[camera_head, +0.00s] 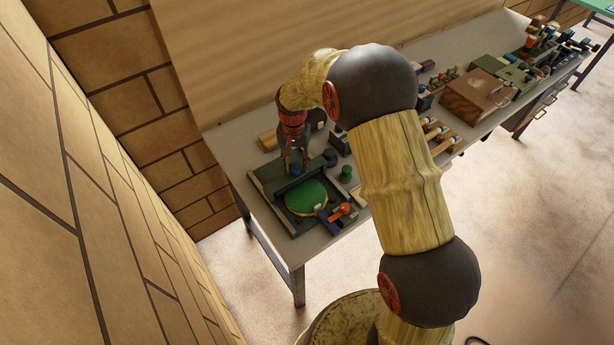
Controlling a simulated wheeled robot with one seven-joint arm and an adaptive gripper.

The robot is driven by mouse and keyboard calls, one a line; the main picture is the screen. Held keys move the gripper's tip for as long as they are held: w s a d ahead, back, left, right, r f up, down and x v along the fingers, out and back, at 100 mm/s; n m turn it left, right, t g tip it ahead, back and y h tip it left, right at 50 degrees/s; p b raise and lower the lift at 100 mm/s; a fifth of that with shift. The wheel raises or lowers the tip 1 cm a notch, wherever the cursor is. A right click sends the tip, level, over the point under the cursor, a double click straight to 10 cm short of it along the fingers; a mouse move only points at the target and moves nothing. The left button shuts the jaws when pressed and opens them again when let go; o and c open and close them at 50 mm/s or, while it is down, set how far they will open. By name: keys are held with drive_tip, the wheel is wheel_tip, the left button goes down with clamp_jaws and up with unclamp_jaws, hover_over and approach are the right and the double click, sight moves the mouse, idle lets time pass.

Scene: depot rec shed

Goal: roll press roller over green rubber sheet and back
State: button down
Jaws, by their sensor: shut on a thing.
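The green rubber sheet (303,196) lies flat as a rounded patch on the bed of a dark press frame (262,192), near the left end of the bench. The press roller (315,167) is a dark bar across the far side of the frame, beyond the sheet. My gripper (295,168) points down at the roller from above and is shut on it. The fingertips are small and dark here, so the exact place of the grip is hard to make out. The sheet's near part shows clear of the roller.
An orange-handled tool (340,211) lies by the frame's near right corner. A small green pot (346,173) stands right of the frame. A wooden block (267,140) lies behind it. Boxes and several tools fill the bench (222,142) farther right. A brick wall rises close on the left.

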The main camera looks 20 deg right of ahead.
drive_tip(key=w+a, duration=0.2)
drive_tip(key=w, duration=0.6)
drive_tip(key=shift+w+a+p, duration=0.3)
drive_tip(key=shift+w+a, duration=0.1)
drive_tip(key=shift+r, duration=0.15)
drive_tip(key=c, duration=1.5)
unclamp_jaws()
drive_tip(key=shift+w+a, duration=0.1)
drive_tip(key=shift+o, duration=0.8)
wheel_tip(320, 180, up, 12)
